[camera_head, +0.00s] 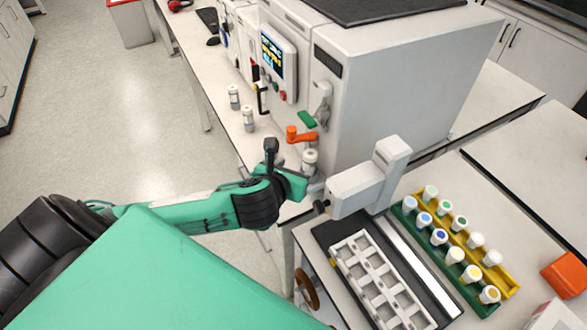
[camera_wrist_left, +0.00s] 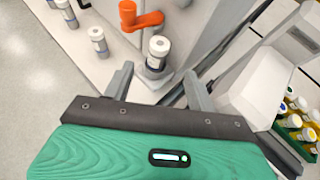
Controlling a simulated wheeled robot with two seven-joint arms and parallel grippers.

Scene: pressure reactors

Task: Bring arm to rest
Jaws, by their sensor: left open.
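My left gripper (camera_head: 292,172) reaches in from the left, over the bench edge in front of the grey reactor machine (camera_head: 400,95). Its two fingers stand wide apart in the left wrist view (camera_wrist_left: 159,80), with nothing between them. A white-capped vial (camera_head: 310,158) stands upright just beyond the fingertips, beside the machine's orange lever (camera_head: 299,134). The vial also shows in the left wrist view (camera_wrist_left: 158,54), ahead of the gap between the fingers and apart from them. My right gripper is not in view.
Two vials, a nearer one (camera_head: 248,119) and a farther one (camera_head: 234,96), stand along the bench edge. A white device (camera_head: 356,190) is close to the gripper's right. A white rack (camera_head: 378,280) and green and yellow racks of capped bottles (camera_head: 425,250) lie right. Floor at left is clear.

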